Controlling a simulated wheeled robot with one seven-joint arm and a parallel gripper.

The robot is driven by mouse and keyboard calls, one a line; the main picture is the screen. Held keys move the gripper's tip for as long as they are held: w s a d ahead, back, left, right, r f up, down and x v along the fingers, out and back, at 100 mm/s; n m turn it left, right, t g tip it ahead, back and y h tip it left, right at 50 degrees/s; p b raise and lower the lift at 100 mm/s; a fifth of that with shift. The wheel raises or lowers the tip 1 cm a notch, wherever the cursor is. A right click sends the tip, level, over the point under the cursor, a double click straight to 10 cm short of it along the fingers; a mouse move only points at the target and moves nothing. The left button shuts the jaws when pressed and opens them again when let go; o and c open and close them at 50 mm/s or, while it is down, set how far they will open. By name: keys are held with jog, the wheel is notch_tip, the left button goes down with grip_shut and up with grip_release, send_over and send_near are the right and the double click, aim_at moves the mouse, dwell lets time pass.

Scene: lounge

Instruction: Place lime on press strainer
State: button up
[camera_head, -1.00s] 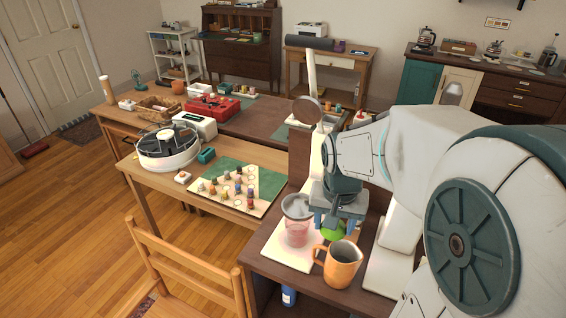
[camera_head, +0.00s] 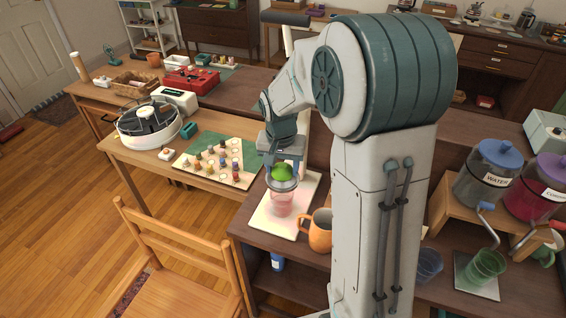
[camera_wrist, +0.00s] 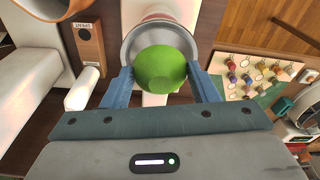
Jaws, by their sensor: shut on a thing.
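The green lime (camera_head: 282,172) is held between the fingers of my gripper (camera_head: 284,168). In the wrist view the lime (camera_wrist: 160,69) sits between two blue fingers, with my gripper (camera_wrist: 164,82) shut on it. The press strainer (camera_head: 283,185) is a grey round cup above a pinkish container on a light board. The lime is right over the strainer in the head view and overlaps its rim. In the wrist view the strainer's grey rim (camera_wrist: 133,40) shows around the lime. I cannot tell whether the lime touches it.
An orange mug (camera_head: 319,232) stands just right of the press, near my arm. A board of small coloured pegs (camera_head: 222,163) lies to the left.

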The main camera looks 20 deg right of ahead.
jog(key=shift+f+b, duration=0.65)
jog(key=shift+f, duration=0.05)
jog(key=o, duration=1.1)
jog(key=shift+s, duration=0.1)
jog(key=shift+r, duration=0.15)
